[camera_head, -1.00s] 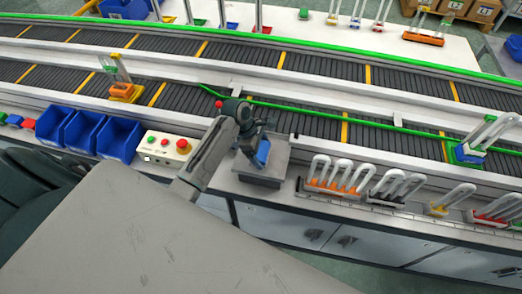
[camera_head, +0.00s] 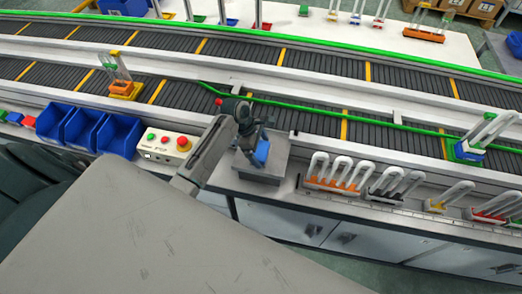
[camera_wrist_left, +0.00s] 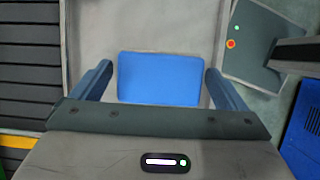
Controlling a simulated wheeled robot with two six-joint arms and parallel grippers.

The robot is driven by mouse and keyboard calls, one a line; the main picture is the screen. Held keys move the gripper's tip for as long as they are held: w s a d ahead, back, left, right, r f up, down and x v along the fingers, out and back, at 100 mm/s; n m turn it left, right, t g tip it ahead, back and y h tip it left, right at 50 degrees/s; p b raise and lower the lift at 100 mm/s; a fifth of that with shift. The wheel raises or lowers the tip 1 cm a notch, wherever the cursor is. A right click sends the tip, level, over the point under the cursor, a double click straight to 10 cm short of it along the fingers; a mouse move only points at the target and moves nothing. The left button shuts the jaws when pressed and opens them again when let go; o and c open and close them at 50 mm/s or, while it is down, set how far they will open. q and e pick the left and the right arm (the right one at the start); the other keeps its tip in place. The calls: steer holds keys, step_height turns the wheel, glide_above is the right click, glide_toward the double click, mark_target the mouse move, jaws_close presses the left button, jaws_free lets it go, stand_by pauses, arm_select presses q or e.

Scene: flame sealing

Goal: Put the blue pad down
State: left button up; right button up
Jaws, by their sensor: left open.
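The blue pad (camera_head: 262,152) lies on the grey block-like stand (camera_head: 270,168) at the middle of the bench. In the left wrist view the blue pad (camera_wrist_left: 160,78) lies flat on the grey surface (camera_wrist_left: 150,30), between the two fingers. My left gripper (camera_head: 252,150) is right over the stand, its fingers partly hiding the pad in the head view. In the left wrist view the left gripper (camera_wrist_left: 158,88) is open, with a gap between each finger and the pad's side edges. My right gripper is in neither view.
A control box (camera_head: 165,148) with a red button and several blue bins (camera_head: 118,135) stand left of my arm. Racks of looped tubes (camera_head: 338,178) stand to the right. The conveyor (camera_head: 310,118) runs behind, carrying a yellow-based fixture (camera_head: 122,90).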

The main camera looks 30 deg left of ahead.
arm_select(q)
steer(key=b+v, duration=0.3)
steer(key=v, duration=0.8)
